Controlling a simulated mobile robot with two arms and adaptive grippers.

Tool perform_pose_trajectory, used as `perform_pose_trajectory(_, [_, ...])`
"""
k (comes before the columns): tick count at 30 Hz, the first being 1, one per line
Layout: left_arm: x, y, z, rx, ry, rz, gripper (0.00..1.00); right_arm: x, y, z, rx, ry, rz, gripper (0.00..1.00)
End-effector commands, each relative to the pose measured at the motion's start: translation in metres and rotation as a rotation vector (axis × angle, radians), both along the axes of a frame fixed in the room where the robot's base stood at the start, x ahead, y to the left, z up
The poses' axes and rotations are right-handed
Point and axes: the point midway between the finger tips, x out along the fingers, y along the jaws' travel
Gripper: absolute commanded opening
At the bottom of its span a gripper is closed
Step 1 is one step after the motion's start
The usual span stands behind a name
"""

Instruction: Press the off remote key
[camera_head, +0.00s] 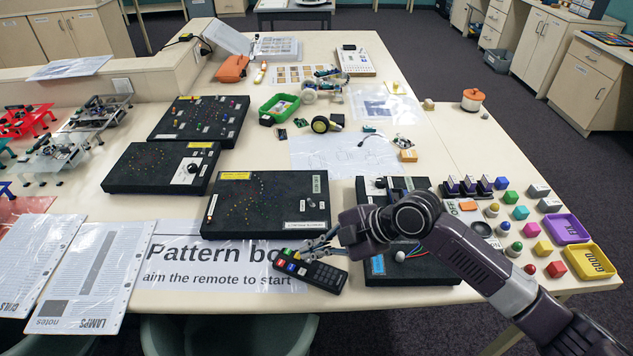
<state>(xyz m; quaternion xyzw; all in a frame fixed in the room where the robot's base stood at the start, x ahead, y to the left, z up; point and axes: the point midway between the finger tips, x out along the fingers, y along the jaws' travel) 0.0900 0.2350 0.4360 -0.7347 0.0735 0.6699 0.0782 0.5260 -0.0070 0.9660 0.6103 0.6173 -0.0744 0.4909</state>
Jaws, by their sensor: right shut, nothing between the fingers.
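The black remote (326,277) lies tilted on the "Pattern board" sheet near the table's front edge, with coloured keys at its left end and rows of dark keys to the right. My right gripper (303,257) is shut and empty, its fingertips at the upper left part of the remote, over or close to the coloured keys. I cannot tell whether the tips touch a key. The fingers hide part of the remote's upper edge. The key labels are too small to read. My left gripper is not in view.
Black pattern boards (266,204) stand just behind the remote. Another dark board (412,268) lies under my right arm. Coloured blocks, a purple tray (566,229) and a yellow tray (588,262) are at the right. Laminated sheets (91,268) lie at the left.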

Motion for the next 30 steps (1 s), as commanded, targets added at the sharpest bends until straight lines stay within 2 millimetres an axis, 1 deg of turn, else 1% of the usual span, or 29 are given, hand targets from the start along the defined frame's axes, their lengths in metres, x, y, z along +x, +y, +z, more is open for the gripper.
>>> perform_pose_trajectory(4, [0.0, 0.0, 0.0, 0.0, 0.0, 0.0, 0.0, 0.0, 0.0, 0.0, 0.0, 0.0, 0.0, 0.0])
perform_pose_trajectory(8, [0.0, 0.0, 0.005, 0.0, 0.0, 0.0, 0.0, 0.0, 0.0, 0.007, 0.0, 0.0, 0.0, 0.0])
perform_pose_trajectory(24, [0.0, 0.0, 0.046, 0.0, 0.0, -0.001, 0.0, 0.0, 0.0, 0.059, 0.0, -0.001, 0.001, 0.0])
perform_pose_trajectory(30, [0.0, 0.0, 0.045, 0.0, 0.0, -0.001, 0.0, 0.0, 0.0, 0.06, 0.0, 0.0, 0.0, 0.0])
